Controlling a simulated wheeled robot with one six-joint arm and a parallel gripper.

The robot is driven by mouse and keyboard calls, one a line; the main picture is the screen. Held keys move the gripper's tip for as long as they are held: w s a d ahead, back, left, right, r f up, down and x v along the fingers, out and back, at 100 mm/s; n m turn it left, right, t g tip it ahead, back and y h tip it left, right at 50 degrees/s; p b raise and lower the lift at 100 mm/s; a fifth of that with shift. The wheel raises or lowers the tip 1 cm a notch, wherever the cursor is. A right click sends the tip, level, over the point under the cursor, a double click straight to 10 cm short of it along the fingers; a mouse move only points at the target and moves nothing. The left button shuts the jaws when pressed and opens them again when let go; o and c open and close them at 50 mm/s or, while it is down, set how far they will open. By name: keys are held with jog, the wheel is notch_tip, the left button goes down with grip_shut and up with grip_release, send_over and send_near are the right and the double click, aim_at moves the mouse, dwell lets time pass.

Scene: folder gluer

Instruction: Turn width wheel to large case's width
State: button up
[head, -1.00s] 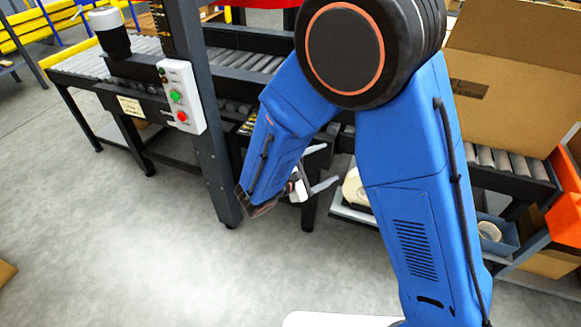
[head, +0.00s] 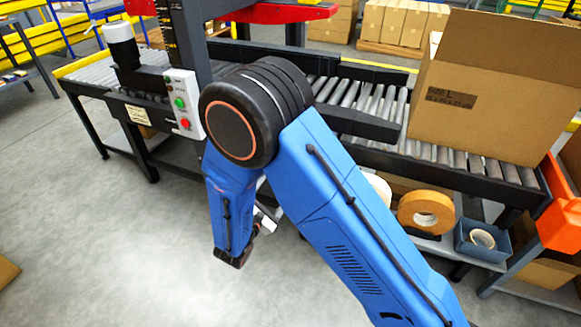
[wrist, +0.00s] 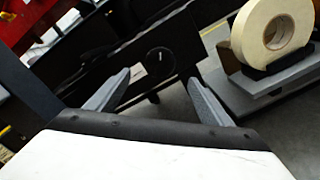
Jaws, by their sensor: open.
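The large case (head: 492,95) is an open brown cardboard box with a dark "SIZE L" label (head: 450,97), standing on the roller conveyor at the right in the head view. A round black knob or wheel (wrist: 159,62) with a small light mark shows on a dark panel in the wrist view; it looks like the width wheel. My gripper (wrist: 159,76) is open and empty, its two grey fingers pointing towards the wheel and apart from it. In the head view my own arm hides the wheel and most of the gripper.
A control box (head: 184,103) with green and red buttons is on the dark post. Tape rolls (head: 425,212) sit on a low shelf under the conveyor (head: 480,160); a cream roll (wrist: 272,30) is at the wrist view's right. An orange bin (head: 562,215) is far right.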

jog(key=x, duration=1.2)
jog(key=shift+w+d, duration=0.1)
jog(key=shift+w, duration=0.2)
jog(key=c, duration=1.1)
